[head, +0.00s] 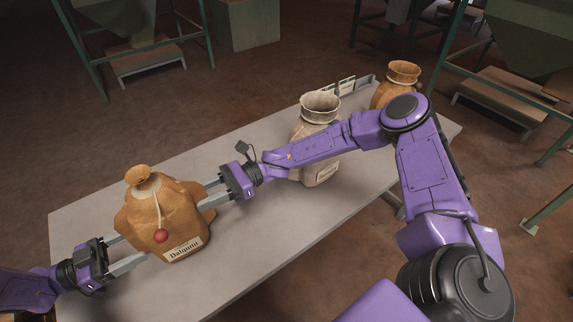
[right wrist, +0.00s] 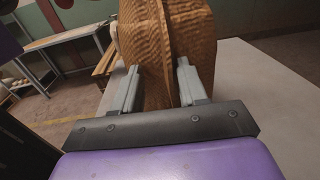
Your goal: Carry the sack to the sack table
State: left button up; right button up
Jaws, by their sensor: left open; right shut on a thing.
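A tan sack (head: 145,208) with a gathered neck, a red seal on a cord and a white label is upright at the near left part of a grey table (head: 85,212). I cannot tell whether its base touches the top. My right gripper (head: 212,192) is shut on the sack's right side. In the right wrist view, the brown sack cloth (right wrist: 150,45) is between and beyond the fingers (right wrist: 158,78). My left gripper (head: 132,252) is open at the sack's left lower side, its fingertips close to the cloth; contact is unclear.
A pale open-necked sack (head: 320,110) stands mid-table, partly behind my right arm. Another tan sack (head: 402,75) stands at the far right end, near a low grey rack (head: 355,88). Green-framed hoppers stand beyond on the brown floor. The table's front middle is clear.

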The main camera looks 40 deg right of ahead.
pick_arm(q)
jog(key=shift+d+r, duration=0.25)
jog(key=shift+d, duration=0.15)
pick_arm(e)
jog(key=shift+s+a+g, duration=0.3)
jog(key=shift+s+a, duration=0.15)
jog(key=shift+w+d, duration=0.15)
jog(key=shift+w, duration=0.05)
pick_arm(q)
jog(key=a, duration=0.8)
jog(key=shift+w+a+f, duration=0.2)
jog(key=shift+a, duration=0.2)
pick_arm(e)
jog(key=o, duration=0.8)
send_near(167, 180)
jog(key=a, duration=0.4)
jog(key=shift+a, duration=0.3)
